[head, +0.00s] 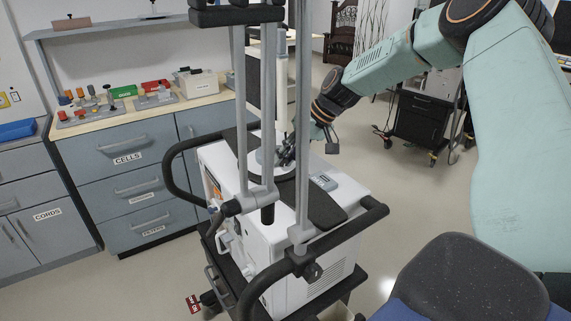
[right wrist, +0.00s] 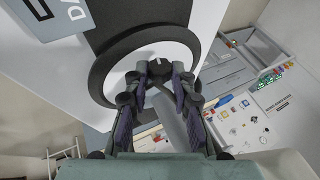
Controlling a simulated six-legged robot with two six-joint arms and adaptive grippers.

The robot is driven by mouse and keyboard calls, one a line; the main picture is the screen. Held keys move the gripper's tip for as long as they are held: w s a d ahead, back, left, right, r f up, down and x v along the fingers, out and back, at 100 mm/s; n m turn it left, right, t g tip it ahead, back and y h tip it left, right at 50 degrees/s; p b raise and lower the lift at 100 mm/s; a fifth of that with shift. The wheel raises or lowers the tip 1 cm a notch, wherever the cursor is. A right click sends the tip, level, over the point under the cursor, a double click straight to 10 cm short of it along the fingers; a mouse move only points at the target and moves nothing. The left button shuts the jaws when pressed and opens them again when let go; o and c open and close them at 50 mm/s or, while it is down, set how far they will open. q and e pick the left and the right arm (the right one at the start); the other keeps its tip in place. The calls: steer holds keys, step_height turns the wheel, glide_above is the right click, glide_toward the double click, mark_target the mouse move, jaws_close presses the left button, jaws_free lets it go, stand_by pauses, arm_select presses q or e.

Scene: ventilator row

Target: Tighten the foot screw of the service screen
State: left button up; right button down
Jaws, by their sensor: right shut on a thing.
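My right gripper (head: 287,157) reaches down from the right onto the top of the white ventilator (head: 327,262). In the right wrist view its fingers (right wrist: 160,72) are closed around a small dark screw knob (right wrist: 159,63) with a pale mark on its top. The knob sits over a round foot, whose dark ring (right wrist: 103,76) shows there; the foot's pale disc (head: 263,160) shows in the head view. The fingers hide the knob in the head view. My left gripper is not in view.
A black handle rail (head: 168,165) runs round the ventilator cart. A small grey labelled box (head: 323,183) lies on the ventilator's top beside the foot. Drawer cabinets (head: 120,165) with trays and parts stand at left. A dark chair (head: 465,285) is at front right.

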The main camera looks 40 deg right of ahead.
steer(key=y+b, duration=0.2)
steer(key=b, duration=0.1)
steer(key=shift+d+f+m, duration=0.25)
steer(key=shift+f+m, duration=0.05)
steer(key=shift+f, duration=0.1)
steer(key=shift+r+t+y+b, duration=0.15)
steer(key=shift+t+y+b, duration=0.15)
steer(key=shift+y+b, duration=0.45)
steer(key=c, duration=1.1)
jaws_free()
steer(key=shift+s+r, duration=0.15)
